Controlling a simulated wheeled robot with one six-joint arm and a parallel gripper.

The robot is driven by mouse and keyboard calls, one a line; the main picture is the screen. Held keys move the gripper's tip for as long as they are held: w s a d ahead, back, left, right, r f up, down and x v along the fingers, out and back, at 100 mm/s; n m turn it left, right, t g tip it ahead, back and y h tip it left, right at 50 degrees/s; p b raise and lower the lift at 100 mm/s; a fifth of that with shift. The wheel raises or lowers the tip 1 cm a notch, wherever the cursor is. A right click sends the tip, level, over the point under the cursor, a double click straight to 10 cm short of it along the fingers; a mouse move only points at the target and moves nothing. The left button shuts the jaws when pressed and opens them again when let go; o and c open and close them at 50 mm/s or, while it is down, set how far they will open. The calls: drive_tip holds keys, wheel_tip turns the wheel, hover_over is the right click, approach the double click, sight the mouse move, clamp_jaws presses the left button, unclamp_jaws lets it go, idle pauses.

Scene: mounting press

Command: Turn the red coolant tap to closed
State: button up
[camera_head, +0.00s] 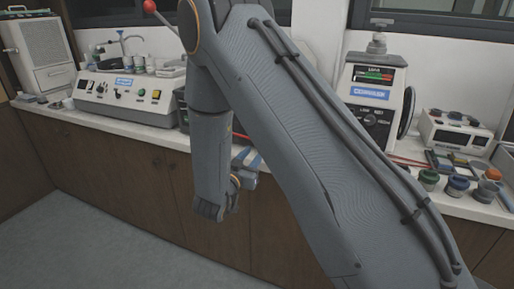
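No part that I can surely tell as the red coolant tap shows; my arm covers the middle of the counter, including most of the machine there. A red ball (150,6) on a thin slanting rod shows at the top, left of my arm; I cannot tell whether it belongs to the tap. My gripper (247,160) is in front of the counter's front edge, beyond my wrist. It is small and partly hidden, and I cannot tell whether its fingers are open or shut. I see nothing held in it.
A white counter (130,127) runs along the wall over brown cabinets. A grinder-like machine (125,95) with a basin and spout stands left. A machine with a display (372,75), a small white device (452,130) and several jars (457,186) stand right. Floor at left is clear.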

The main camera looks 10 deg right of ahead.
drive_tip(key=shift+p+x, duration=0.4)
drive_tip(key=shift+x, duration=2.3)
clamp_jaws()
drive_tip(key=shift+d, duration=0.1)
